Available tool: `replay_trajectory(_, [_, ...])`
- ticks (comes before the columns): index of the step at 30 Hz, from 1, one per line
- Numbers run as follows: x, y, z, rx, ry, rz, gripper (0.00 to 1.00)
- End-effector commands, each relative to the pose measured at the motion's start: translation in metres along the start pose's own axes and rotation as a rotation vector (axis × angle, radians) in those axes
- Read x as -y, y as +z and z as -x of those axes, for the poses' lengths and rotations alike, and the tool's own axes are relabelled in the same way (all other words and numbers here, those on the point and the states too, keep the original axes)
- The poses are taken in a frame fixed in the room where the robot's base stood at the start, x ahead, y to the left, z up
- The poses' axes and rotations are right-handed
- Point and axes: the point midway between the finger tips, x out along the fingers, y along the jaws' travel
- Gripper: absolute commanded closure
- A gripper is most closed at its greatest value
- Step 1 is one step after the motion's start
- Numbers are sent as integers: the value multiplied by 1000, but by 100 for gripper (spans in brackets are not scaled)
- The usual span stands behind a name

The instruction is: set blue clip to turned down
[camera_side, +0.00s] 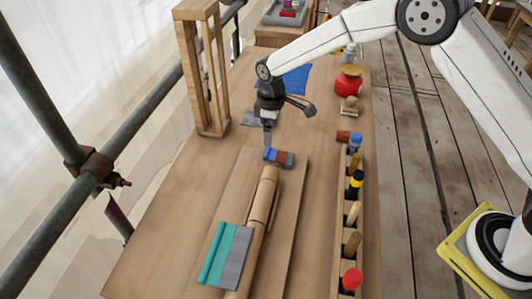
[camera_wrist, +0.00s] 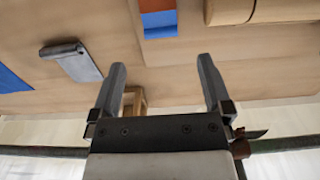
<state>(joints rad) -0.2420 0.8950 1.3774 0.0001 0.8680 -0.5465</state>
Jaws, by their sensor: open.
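The blue clip (camera_side: 268,154) lies on the wooden board just beyond the end of the long wooden spire piece (camera_side: 262,200). It shows a blue end, a reddish-brown middle and a greyish end. In the wrist view a blue and orange-brown piece (camera_wrist: 158,18), seemingly the same clip, is at the top edge, partly cut off. My gripper (camera_side: 267,143) points down close to the clip's blue end in the side view; I cannot tell whether they touch. In the wrist view my gripper (camera_wrist: 160,78) has its fingers wide apart with nothing between them.
A rack (camera_side: 345,215) of several tools runs along the right. A wooden frame (camera_side: 205,70) stands at left. A blue cloth (camera_side: 297,80) and red pot (camera_side: 348,80) are behind.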

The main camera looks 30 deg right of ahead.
Motion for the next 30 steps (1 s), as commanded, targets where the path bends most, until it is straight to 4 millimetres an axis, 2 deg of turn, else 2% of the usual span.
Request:
replay_trajectory(5, [0, 0, -2, 1, -1, -1, 0])
replay_trajectory(11, [0, 0, -15, 3, -1, -2, 0])
replay_trajectory(24, [0, 0, -65, 4, -2, -3, 0])
replay_trajectory(30, [0, 0, -76, 3, -1, -3, 0])
